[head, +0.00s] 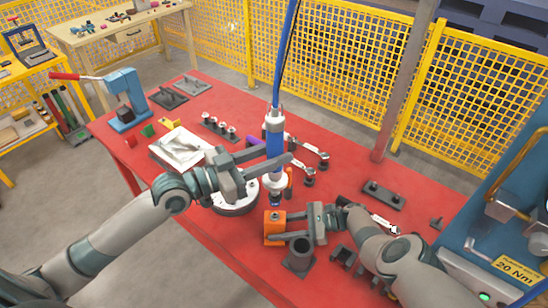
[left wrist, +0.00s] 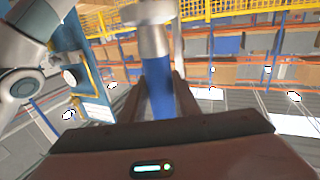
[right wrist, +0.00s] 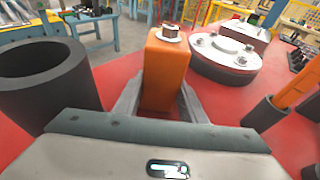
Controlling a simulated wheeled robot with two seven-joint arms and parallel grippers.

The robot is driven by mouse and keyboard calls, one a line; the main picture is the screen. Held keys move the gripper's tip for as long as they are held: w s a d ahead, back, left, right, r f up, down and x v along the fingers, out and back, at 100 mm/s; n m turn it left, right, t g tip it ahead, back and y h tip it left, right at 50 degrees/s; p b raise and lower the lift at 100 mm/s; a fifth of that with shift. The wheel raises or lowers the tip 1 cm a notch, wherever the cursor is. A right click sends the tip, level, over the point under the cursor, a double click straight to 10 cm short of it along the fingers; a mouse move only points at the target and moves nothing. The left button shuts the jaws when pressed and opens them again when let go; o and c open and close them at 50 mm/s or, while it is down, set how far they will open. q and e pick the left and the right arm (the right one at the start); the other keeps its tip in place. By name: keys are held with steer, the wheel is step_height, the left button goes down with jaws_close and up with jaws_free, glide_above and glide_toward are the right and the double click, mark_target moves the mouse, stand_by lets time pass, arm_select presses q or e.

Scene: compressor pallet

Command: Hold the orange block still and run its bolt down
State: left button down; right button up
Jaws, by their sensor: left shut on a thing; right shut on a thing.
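The orange block (head: 274,230) stands upright on the red table. My right gripper (head: 283,228) is shut on its sides. In the right wrist view the block (right wrist: 164,75) is between the fingers (right wrist: 158,105), with a grey bolt (right wrist: 171,29) showing on top. My left gripper (head: 273,160) is shut on the blue power screwdriver (head: 274,137), which hangs upright from a blue cable. The tool (left wrist: 160,88) also shows between the fingers in the left wrist view. Its lower tip appears just above and behind the block in the head view. No tool touches the bolt in the right wrist view.
A dark hollow cylinder (right wrist: 45,80) stands close beside the block. A round white-topped flange (head: 234,200) is behind it. Wrenches (head: 305,146) and small dark fixtures lie around. A blue torque station (head: 500,240) marked 20 Nm stands at right.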

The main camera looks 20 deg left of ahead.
arm_select(q)
steer(key=shift+r, duration=1)
arm_select(e)
steer(key=o, duration=1.2)
arm_select(q)
steer(key=shift+f, duration=0.1)
arm_select(e)
steer(key=shift+o, duration=0.2)
steer(key=shift+w+d, duration=0.1)
